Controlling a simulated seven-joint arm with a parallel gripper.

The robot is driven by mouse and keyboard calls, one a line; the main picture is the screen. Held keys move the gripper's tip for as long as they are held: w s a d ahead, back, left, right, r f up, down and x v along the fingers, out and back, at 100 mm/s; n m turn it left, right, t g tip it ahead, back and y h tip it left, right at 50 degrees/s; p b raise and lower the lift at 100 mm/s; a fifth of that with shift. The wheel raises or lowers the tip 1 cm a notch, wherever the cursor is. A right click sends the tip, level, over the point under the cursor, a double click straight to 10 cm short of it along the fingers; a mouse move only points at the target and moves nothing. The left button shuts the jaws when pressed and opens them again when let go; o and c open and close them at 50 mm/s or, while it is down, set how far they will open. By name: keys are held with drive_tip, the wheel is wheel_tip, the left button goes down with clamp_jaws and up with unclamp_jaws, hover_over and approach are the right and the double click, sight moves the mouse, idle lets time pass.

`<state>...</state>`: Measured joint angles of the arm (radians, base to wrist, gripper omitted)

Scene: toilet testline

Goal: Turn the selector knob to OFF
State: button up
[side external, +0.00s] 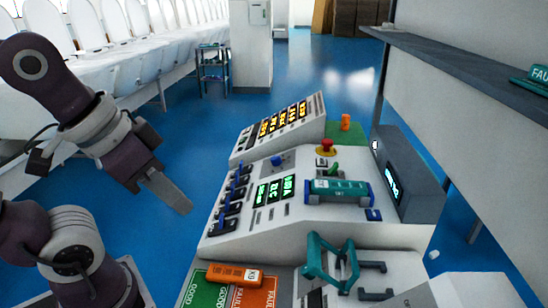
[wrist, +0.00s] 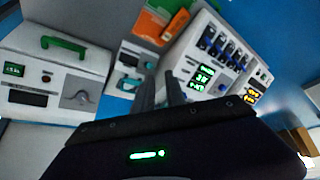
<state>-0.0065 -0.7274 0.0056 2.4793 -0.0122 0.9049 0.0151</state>
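A small blue knob (side external: 277,160) stands on the sloped white console (side external: 250,215), above its green displays. A grey rotary knob (wrist: 80,96) shows on the front of a white box (wrist: 50,75) at the left of the wrist view. I cannot tell which knob is the selector, and no OFF mark is legible. My gripper (side external: 178,197) hangs in the air left of the console, clear of both knobs. In the wrist view its two fingers (wrist: 160,82) stand apart with nothing between them.
An orange device (side external: 235,276) lies at the front. A dark grey unit (side external: 408,175) stands at right.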

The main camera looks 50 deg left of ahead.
drive_tip(key=o, duration=0.7)
drive_tip(key=shift+n+g+h, duration=0.4)
drive_tip(key=shift+g+h, duration=0.1)
drive_tip(key=shift+h, duration=0.1)
drive_tip(key=w+r, duration=0.1)
drive_tip(key=w, duration=0.2)
drive_tip(key=w+a+r, duration=0.1)
drive_tip(key=w, duration=0.2)
drive_tip(key=w+r, duration=0.2)
drive_tip(key=w, duration=0.1)
drive_tip(key=shift+w+a, duration=0.2)
drive_tip(key=shift+a, duration=0.05)
drive_tip(key=h, duration=0.2)
hover_over(275, 157)
drive_tip(key=s+a, duration=0.1)
drive_tip(key=s, duration=0.3)
wheel_tip(275, 157, down, 16)
drive_tip(key=f, duration=0.1)
drive_tip(key=shift+m, duration=0.3)
drive_tip(key=x, duration=0.5)
drive_tip(key=a+x, duration=0.1)
drive_tip(key=x, duration=0.1)
drive_tip(key=shift+w+f, duration=0.35)
drive_tip(key=shift+w, duration=0.05)
clamp_jaws()
